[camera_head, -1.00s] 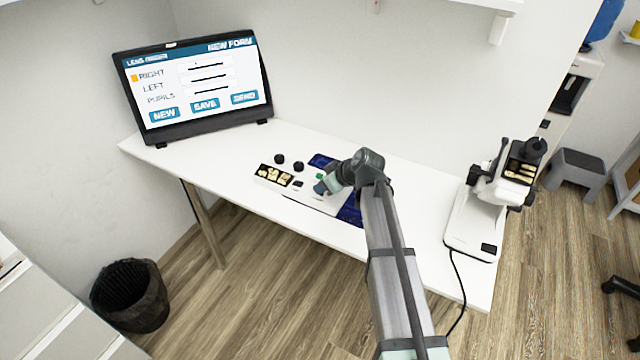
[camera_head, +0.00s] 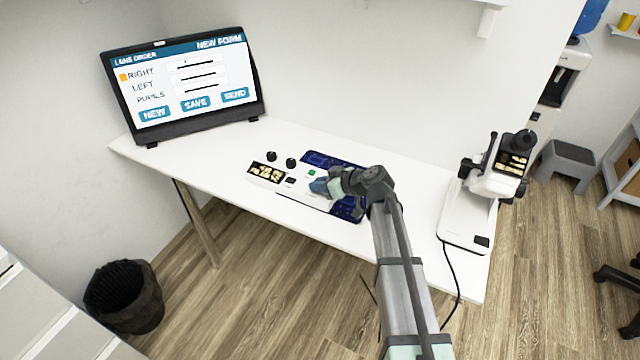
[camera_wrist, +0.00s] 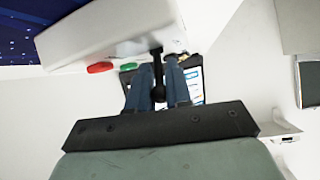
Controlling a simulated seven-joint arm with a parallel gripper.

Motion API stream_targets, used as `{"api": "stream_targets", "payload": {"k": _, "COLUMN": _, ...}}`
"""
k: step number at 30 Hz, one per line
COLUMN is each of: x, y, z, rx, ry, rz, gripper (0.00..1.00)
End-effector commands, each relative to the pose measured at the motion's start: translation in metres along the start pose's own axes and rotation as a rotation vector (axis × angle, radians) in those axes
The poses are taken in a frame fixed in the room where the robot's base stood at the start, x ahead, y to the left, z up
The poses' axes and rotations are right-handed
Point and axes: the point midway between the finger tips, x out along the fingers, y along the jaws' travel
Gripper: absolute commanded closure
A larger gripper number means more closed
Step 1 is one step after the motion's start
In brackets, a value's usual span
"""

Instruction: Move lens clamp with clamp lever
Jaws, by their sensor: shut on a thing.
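A white device (camera_head: 293,192) with black knobs and a lit yellow display sits mid-table; its white body fills the upper left of the wrist view (camera_wrist: 108,36). My gripper (camera_head: 320,187) is at the device's right part, beside a green button. In the wrist view, its blue-grey fingers (camera_wrist: 160,65) are closed around a thin black lever with a ball end (camera_wrist: 158,93), apparently the clamp lever. The lever comes from the device's edge, close to a red button (camera_wrist: 100,67) and a green button (camera_wrist: 128,66). The lens clamp cannot be made out clearly; my wrist hides part of the device.
A blue patterned mat (camera_head: 349,208) lies under the device's right side. A monitor (camera_head: 185,85) stands at the back left of the white table (camera_head: 215,160). A white instrument with black parts (camera_head: 466,215) stands at the right end, its cable hanging over the front edge.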

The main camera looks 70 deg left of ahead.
Motion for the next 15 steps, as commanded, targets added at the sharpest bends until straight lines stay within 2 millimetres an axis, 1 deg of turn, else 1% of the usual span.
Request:
{"api": "stream_targets", "payload": {"k": 1, "x": 0.0001, "y": -0.0005, "z": 0.0042, "rx": -0.001, "ry": -0.009, "rz": -0.001, "gripper": 1.00}}
{"api": "stream_targets", "payload": {"k": 2, "x": 0.0001, "y": -0.0005, "z": 0.0042, "rx": -0.001, "ry": -0.009, "rz": -0.001, "gripper": 1.00}}
{"api": "stream_targets", "payload": {"k": 3, "x": 0.0001, "y": -0.0005, "z": 0.0043, "rx": -0.001, "ry": -0.009, "rz": -0.001, "gripper": 0.80}}
{"api": "stream_targets", "payload": {"k": 7, "x": 0.0000, "y": -0.0005, "z": 0.0035, "rx": -0.001, "ry": -0.008, "rz": -0.001, "gripper": 0.68}}
{"api": "stream_targets", "payload": {"k": 8, "x": 0.0000, "y": -0.0004, "z": 0.0033, "rx": -0.001, "ry": -0.007, "rz": -0.001, "gripper": 0.65}}
{"api": "stream_targets", "payload": {"k": 15, "x": -0.0005, "y": -0.0003, "z": 0.0020, "rx": 0.000, "ry": -0.005, "rz": 0.000, "gripper": 0.65}}
